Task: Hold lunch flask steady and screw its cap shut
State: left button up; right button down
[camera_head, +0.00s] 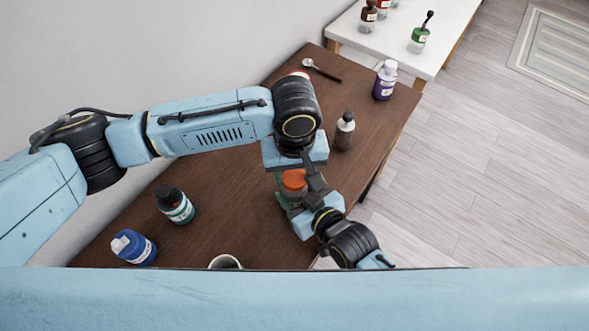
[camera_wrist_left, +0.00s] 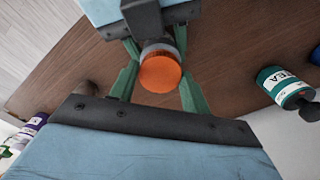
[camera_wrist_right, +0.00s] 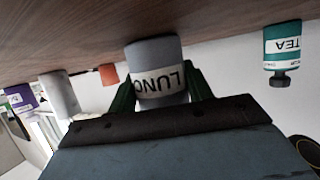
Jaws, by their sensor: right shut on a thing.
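The lunch flask is grey with a pale label and an orange cap (camera_head: 294,180). Its body (camera_wrist_right: 160,78) fills the middle of the right wrist view, label upside down. My right gripper (camera_head: 305,205) is shut on the flask body, a green finger on each side. My left gripper (camera_head: 292,165) is above the flask. In the left wrist view the cap (camera_wrist_left: 160,73) sits between its green fingers, which stand apart on either side with narrow gaps.
On the brown table (camera_head: 235,195) stand a teal tea bottle (camera_head: 175,205), a blue bottle (camera_head: 133,247), a white cup (camera_head: 225,262), a grey dark-capped bottle (camera_head: 344,130) and a purple bottle (camera_head: 385,80). A spoon (camera_head: 320,69) lies at the far end. A white table (camera_head: 400,35) holds more bottles.

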pick_arm(q)
jog(key=c, duration=0.6)
jog(key=m, duration=0.9)
jog(key=shift+m, duration=0.4)
jog(key=m, duration=0.3)
jog(key=shift+m, duration=0.4)
jog(key=m, duration=0.3)
jog(key=shift+m, duration=0.3)
jog(key=m, duration=1)
jog(key=o, duration=1.1)
